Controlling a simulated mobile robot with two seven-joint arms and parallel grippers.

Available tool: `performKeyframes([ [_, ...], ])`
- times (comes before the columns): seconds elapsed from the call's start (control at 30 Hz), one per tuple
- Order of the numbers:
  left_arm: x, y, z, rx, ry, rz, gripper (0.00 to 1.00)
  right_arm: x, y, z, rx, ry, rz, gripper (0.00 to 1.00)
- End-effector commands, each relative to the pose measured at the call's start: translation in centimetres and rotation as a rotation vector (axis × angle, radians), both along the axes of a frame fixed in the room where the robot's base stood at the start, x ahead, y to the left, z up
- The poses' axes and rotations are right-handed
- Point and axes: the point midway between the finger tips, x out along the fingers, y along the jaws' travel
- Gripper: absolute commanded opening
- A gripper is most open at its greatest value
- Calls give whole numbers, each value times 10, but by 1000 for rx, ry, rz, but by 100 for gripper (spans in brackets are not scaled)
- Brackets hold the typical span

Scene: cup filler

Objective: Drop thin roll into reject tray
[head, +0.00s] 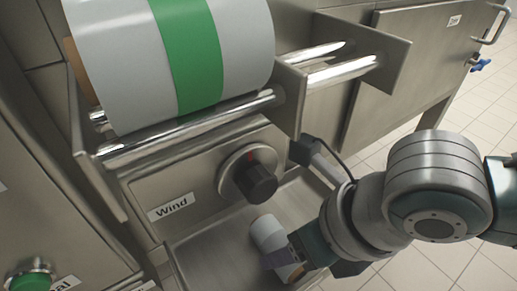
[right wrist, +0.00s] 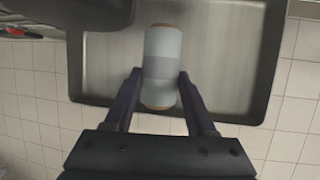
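The thin roll (head: 267,234) is a small pale grey-white cylinder with brown core ends, at the bottom centre of the head view. It also shows in the right wrist view (right wrist: 162,62). My right gripper (head: 283,256) has its dark fingers on either side of the roll, appearing to touch it; it also shows in the right wrist view (right wrist: 160,78). The roll is over the shallow metal tray (head: 205,246), whose rim also shows in the right wrist view (right wrist: 262,60). I cannot tell whether the roll touches the tray floor. My left gripper is not in view.
A large grey roll with a green band (head: 190,50) rests on shiny metal rollers (head: 190,127) above the tray. A black knob (head: 256,182) beside the "Wind" label (head: 171,206) juts out near it. A green button (head: 30,280) is at lower left. Tiled floor (head: 405,115) lies right.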

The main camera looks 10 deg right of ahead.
Motion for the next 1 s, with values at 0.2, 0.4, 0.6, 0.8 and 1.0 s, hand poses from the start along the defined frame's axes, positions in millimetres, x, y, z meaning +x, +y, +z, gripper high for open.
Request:
performKeyframes([
  [0.2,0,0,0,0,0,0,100,0,0,0,0,0,0,80],
  [0.4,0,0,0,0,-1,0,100,0,0,0,0,0,1,86],
  [0.6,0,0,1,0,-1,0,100,0,0,0,0,0,1,86],
  [0.8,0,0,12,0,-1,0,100,0,0,19,2,-1,1,86],
  [1.0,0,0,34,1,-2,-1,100,-25,-24,43,-8,6,1,86],
])
